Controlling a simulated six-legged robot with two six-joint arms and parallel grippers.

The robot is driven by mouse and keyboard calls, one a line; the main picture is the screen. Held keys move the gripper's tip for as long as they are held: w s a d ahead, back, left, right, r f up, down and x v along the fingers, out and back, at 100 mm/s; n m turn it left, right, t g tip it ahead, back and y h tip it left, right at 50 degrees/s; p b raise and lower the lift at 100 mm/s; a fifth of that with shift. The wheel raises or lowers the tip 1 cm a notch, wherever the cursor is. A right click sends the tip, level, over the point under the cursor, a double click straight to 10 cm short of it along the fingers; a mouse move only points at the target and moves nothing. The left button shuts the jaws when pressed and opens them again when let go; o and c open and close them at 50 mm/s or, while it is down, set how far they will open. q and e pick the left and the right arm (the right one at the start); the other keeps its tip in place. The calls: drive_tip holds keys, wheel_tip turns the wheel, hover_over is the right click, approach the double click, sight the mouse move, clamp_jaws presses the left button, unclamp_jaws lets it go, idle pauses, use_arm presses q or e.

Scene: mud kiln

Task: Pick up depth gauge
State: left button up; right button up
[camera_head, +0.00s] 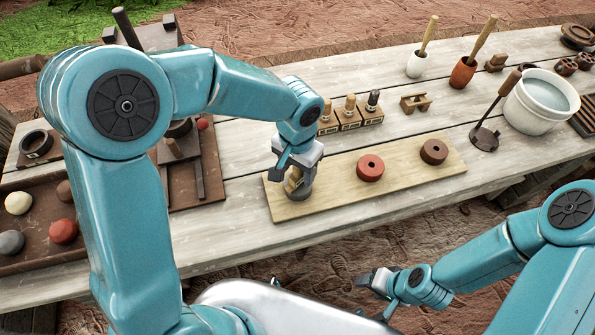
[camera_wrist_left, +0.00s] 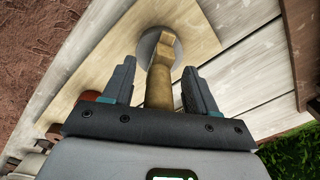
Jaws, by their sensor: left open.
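A brass-coloured upright piece with a grey round base, which I take to be the depth gauge (camera_head: 296,187), stands at the left end of a pale wooden board (camera_head: 325,205). My left gripper (camera_head: 290,172) is over it from above and hides part of it. In the left wrist view the brass-coloured piece (camera_wrist_left: 159,85) lies between the two open fingers of the left gripper (camera_wrist_left: 158,78), with a gap on each side. Its grey base (camera_wrist_left: 148,47) shows beyond the fingertips. My right gripper (camera_head: 378,287) is in front of the table, apart from the board; its jaw opening is unclear.
A white bucket (camera_head: 541,105) is at right. A dark tray with balls (camera_head: 62,231) is at left.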

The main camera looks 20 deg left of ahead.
use_arm(q)
drive_tip(key=shift+w+d+f, duration=0.1)
drive_tip(key=shift+w, duration=0.1)
clamp_jaws()
drive_tip(key=shift+s, duration=0.1)
drive_tip(key=shift+r, duration=0.45)
wheel_tip(320, 180, up, 19)
drive_tip(key=shift+r+p, duration=0.15)
drive_tip(key=shift+p, duration=0.3)
